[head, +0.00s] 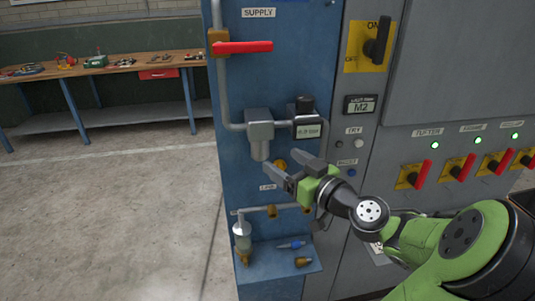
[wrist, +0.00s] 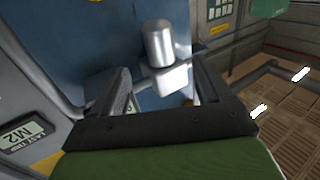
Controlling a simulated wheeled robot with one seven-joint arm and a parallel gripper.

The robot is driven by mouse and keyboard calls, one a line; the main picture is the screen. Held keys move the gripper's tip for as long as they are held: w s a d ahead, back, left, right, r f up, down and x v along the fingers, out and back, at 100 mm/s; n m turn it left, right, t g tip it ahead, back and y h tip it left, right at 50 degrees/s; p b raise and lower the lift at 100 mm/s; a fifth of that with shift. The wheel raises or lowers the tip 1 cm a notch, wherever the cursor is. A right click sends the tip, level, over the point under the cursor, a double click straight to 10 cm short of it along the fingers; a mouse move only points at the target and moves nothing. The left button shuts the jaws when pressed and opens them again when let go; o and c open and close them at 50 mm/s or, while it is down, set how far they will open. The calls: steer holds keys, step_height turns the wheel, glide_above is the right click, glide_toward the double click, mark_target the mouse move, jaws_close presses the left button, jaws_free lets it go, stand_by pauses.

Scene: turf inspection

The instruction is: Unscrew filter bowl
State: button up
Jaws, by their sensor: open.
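The filter bowl (head: 260,149) is a short, smooth grey cylinder hanging below a grey filter head (head: 260,128) on the blue panel's pipework. In the wrist view, which looks upside down, the bowl (wrist: 158,45) stands above the pale block of the head (wrist: 170,79). My gripper (head: 283,163) is open and empty, with its fingers pointing up and left toward the panel. In the head view it is just below and right of the bowl. In the wrist view the bowl shows beyond the gap between the fingers (wrist: 155,82); no contact is visible.
A red-handled supply valve (head: 243,47) is above the filter. A dark-topped unit with a display (head: 306,125) sits close right. Below, a blue shelf (head: 275,272) carries a blue-tipped item (head: 292,245) and a brass fitting (head: 303,262). A clear jar (head: 242,240) hangs lower left. Left floor is open.

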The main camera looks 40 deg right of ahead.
mark_target(262, 150)
steer(key=w, duration=0.6)
steer(key=w+d+b, duration=0.1)
steer(key=w, duration=0.3)
steer(key=c, duration=1.1)
steer(key=shift+a+m+h, duration=0.1)
steer(key=shift+m+h, duration=0.6)
steer(key=shift+h, duration=0.4)
steer(key=m+h+p, duration=0.1)
steer(key=m+g+h, duration=0.1)
steer(key=h, duration=0.1)
steer(key=shift+a+r+g+p, duration=0.2)
steer(key=shift+g+p, duration=0.1)
steer(key=shift+p, duration=0.1)
steer(key=shift+f+m+g+h+p, duration=0.2)
steer(key=shift+m+g+h+p, duration=0.1)
steer(key=shift+m+h, duration=0.2)
steer(key=shift+d+m+h, duration=0.3)
steer(key=shift+m+h, duration=0.1)
steer(key=shift+h, duration=0.2)
steer(key=o, duration=1.2)
steer(key=shift+s, duration=0.1)
steer(key=shift+c, duration=0.8)
